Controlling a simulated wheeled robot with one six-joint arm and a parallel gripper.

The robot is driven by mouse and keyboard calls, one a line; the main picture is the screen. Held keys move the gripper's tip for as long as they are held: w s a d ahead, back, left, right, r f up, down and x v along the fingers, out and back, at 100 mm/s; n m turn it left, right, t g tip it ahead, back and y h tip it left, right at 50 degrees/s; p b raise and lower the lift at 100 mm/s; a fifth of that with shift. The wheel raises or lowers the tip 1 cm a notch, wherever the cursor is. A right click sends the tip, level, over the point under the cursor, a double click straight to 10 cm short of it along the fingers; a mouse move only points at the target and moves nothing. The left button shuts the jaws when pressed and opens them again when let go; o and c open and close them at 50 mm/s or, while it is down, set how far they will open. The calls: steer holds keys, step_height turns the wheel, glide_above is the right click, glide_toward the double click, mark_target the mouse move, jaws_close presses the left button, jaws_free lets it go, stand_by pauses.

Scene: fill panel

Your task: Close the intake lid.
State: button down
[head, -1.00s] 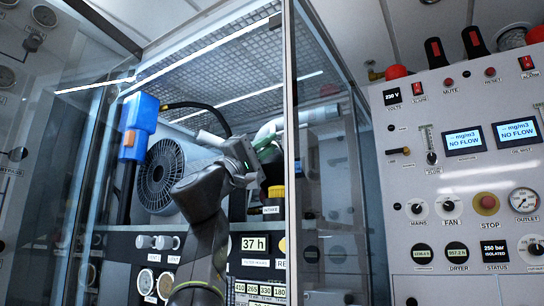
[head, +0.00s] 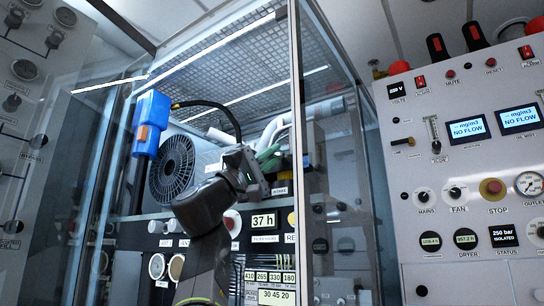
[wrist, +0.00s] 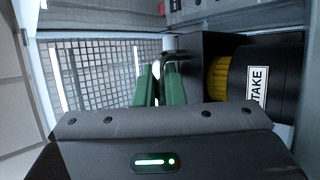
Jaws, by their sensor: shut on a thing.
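My gripper (head: 268,164) is inside the glass-fronted cabinet, just above the INTAKE label (head: 279,190). In the wrist view its two green fingers (wrist: 160,86) are close together, around a thin dark curved bar (wrist: 162,56). This bar looks like part of the intake lid; the fingers hide most of it, and I cannot tell the lid's angle. Right of the fingers is the black intake body (wrist: 283,70) with a yellow ribbed ring (wrist: 217,80).
A fan housing (head: 176,168) and a blue box (head: 153,108) with a black hose are left of my gripper. Pale pipes (head: 310,115) run behind it. The cabinet's glass edge post (head: 297,130) stands close on the right. The control panel (head: 465,175) is farther right.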

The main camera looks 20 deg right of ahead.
stand_by(0.3)
steer(key=c, duration=1.5)
jaws_free()
steer(key=shift+s+a+r, duration=0.1)
steer(key=shift+s+a, duration=0.05)
steer(key=shift+a+f, duration=0.1)
steer(key=shift+f, duration=0.3)
steer(key=b+v, duration=0.1)
steer(key=v, duration=1.2)
steer(key=shift+a+r, duration=0.1)
steer(key=shift+a, duration=0.1)
